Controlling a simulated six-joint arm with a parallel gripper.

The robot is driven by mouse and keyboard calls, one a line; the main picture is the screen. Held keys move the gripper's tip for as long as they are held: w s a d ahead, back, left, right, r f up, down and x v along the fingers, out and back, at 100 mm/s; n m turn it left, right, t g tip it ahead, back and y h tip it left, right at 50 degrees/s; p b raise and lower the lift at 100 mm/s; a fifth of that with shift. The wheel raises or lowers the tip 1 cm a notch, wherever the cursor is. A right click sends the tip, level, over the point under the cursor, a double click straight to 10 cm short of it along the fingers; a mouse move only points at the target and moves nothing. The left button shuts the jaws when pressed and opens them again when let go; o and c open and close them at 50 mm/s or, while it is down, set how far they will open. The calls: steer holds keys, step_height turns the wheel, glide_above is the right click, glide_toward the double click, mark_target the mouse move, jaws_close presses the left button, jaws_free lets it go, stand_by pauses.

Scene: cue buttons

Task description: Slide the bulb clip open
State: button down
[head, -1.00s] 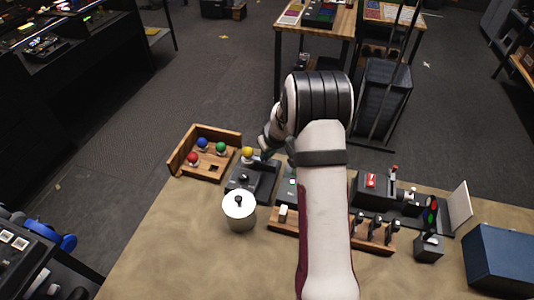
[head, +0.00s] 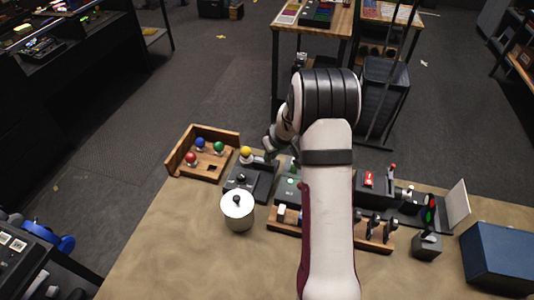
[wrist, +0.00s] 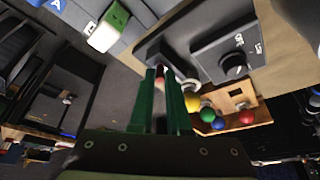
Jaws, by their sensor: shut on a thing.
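The bulb clip (wrist: 152,50) appears in the wrist view as a small dark block beside the black switch box (wrist: 228,50), with a pale, pinkish round part near it. My gripper (wrist: 166,72) has two green fingers that meet the clip at their tips. They are shut on it, though a narrow gap shows between them lower down. In the head view my gripper (head: 268,152) is low behind the switch box (head: 252,182), and its fingertips and the clip are hard to make out. A yellow ball (head: 246,152) sits just left of the gripper; it also shows in the wrist view (wrist: 192,102).
A wooden tray (head: 188,168) with blue, green and red balls stands at the left. A lidded silver pot (head: 238,215) is in front of the switch box. Several devices and a blue box (head: 500,258) fill the right. The table's front left is clear.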

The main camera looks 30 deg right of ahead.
steer(key=c, duration=0.9)
jaws_free()
steer(key=shift+d, duration=0.1)
steer(key=shift+o, duration=0.2)
steer(key=v, duration=1.5)
steer(key=shift+s+r, duration=0.25)
steer(key=shift+r, duration=0.1)
steer(key=s+a+r+m+g+y, duration=0.1)
steer(key=s+a+r, duration=0.1)
steer(key=s+a, duration=0.3)
steer(key=s+a+r+m, duration=0.1)
steer(key=s+a, duration=0.2)
steer(key=a, duration=0.5)
steer(key=s+a+m+g, duration=0.1)
steer(key=s+a, duration=0.2)
steer(key=s, duration=0.3)
steer(key=s+a+f+m+g, duration=0.1)
steer(key=s+a, duration=0.2)
steer(key=s, duration=0.4)
steer(key=s+a+m+g, duration=0.1)
steer(key=s+a, duration=0.2)
steer(key=s, duration=0.3)
steer(key=shift+s+a+f+m+g+y, duration=0.2)
steer(key=shift+a+f+m+g+y, duration=0.1)
steer(key=shift+a+y, duration=0.1)
